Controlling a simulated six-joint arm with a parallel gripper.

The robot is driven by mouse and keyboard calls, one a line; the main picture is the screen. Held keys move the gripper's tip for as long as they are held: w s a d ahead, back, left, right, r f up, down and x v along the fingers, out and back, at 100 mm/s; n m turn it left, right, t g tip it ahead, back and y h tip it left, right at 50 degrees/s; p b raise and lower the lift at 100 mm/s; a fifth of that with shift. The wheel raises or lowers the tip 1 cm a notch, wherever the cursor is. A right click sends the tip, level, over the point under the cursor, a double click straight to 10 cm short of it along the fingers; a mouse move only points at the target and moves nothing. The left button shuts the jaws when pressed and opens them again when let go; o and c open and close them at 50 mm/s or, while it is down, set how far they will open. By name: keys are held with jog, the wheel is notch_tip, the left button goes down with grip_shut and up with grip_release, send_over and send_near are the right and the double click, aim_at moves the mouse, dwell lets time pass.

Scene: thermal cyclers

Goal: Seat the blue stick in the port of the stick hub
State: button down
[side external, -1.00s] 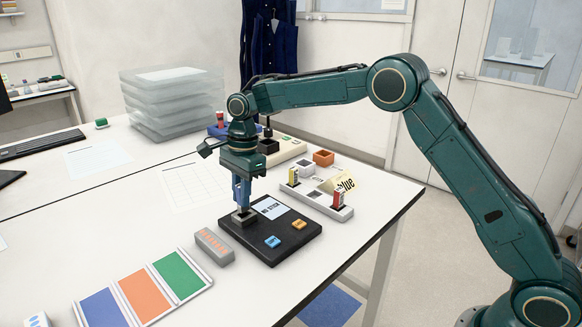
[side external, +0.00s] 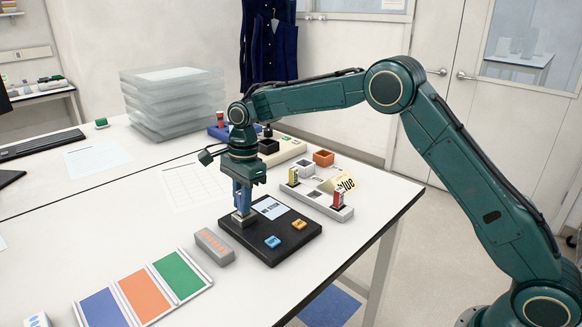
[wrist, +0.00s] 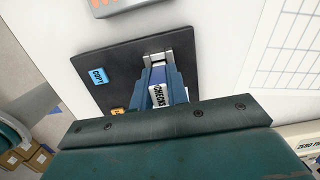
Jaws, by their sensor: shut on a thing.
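The stick hub (side external: 262,246) is a flat black box with a small screen, a blue button and an orange button on top. Its port (side external: 243,221) is a grey block at the hub's back left; the port also shows in the wrist view (wrist: 154,58). My gripper (side external: 242,207) points straight down over the port, shut on the blue stick (wrist: 158,96). The stick has a white label reading "CHECKS". Its lower end is at the port, hidden by the jaws, so I cannot tell how deep it sits. The screen seems to read "NO STICK".
A grey holder (side external: 318,203) with upright red and yellow sticks and a "blue" sign stands right of the hub. A grey block with orange marks (side external: 214,246) lies close on the left. Coloured mats (side external: 145,295) lie front left.

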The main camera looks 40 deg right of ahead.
jog(key=shift+f, duration=0.7)
jog(key=c, duration=1.3)
grip_release()
jog(key=shift+f, duration=0.1)
jog(key=shift+d+r, duration=0.15)
jog(key=shift+r, duration=1.15)
jog(key=shift+d+r, duration=0.2)
jog(key=shift+r, duration=1.05)
jog(key=shift+d+r, duration=0.15)
jog(key=shift+r, duration=1.15)
jog(key=shift+r, duration=0.1)
